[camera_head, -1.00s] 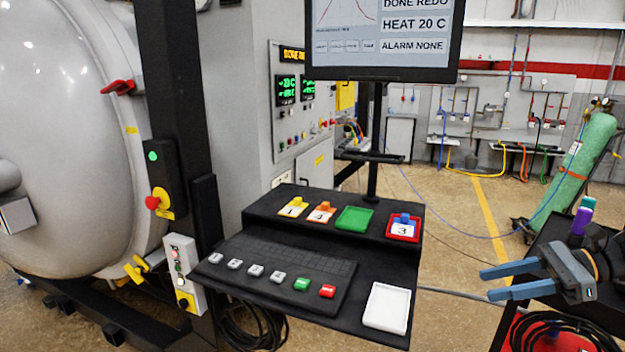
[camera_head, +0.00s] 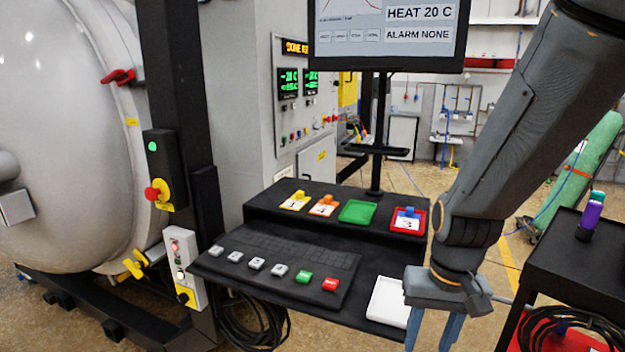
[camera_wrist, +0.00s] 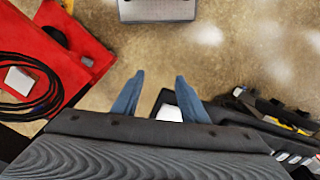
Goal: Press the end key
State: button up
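A dark key panel (camera_head: 262,292) sits on the black console desk, with a row of several pale keys (camera_head: 256,263), one green key (camera_head: 304,277) and one red key (camera_head: 330,284). Their labels are too small to read, so I cannot tell which is the end key. My gripper (camera_head: 432,335) is open and empty, pointing down beside the desk's right end, to the right of the red key and apart from it. In the wrist view its two fingers (camera_wrist: 158,95) are spread. Part of the keys shows there at the lower right edge.
A white tray (camera_head: 389,302) lies on the desk between the red key and my gripper. A raised shelf behind holds numbered tags, a green tray (camera_head: 357,212) and a red tray (camera_head: 425,222). A monitor (camera_head: 388,32) stands above. A black cart (camera_head: 565,262) is at right.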

jog(key=shift+w+a+r+n+t, duration=0.1)
jog(key=shift+a+n+t, duration=0.4)
jog(key=shift+a+n, duration=0.4)
